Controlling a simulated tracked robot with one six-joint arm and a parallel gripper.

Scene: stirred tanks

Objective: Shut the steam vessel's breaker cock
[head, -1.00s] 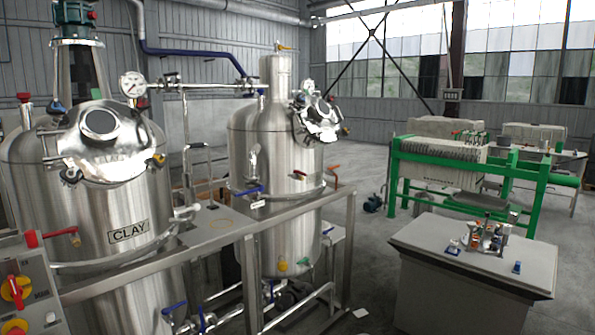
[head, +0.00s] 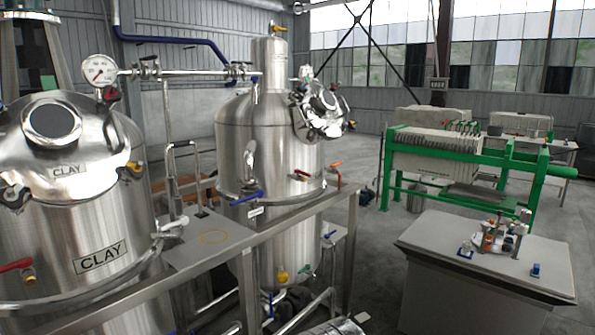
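Two steel vessels stand in the head view. The left one (head: 70,215) carries a CLAY plate. The right one (head: 268,155) has a narrow upright neck and a tilted, shiny manway lid; I cannot read a name on it. A small yellow-handled fitting (head: 277,25) sits on top of its neck. A blue lever (head: 247,197), a red lever (head: 300,175) and an orange-red lever (head: 336,165) are on or beside its wall. Which of these is the breaker cock, and whether it is open, I cannot tell. My gripper is not in view.
A steel frame rail (head: 225,240) crosses in front of the right vessel. A pressure gauge (head: 99,70) stands by the pipe between the vessels. A grey bench (head: 475,285) with small fittings is at right, a green filter press (head: 460,160) behind it. Floor between is mostly clear.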

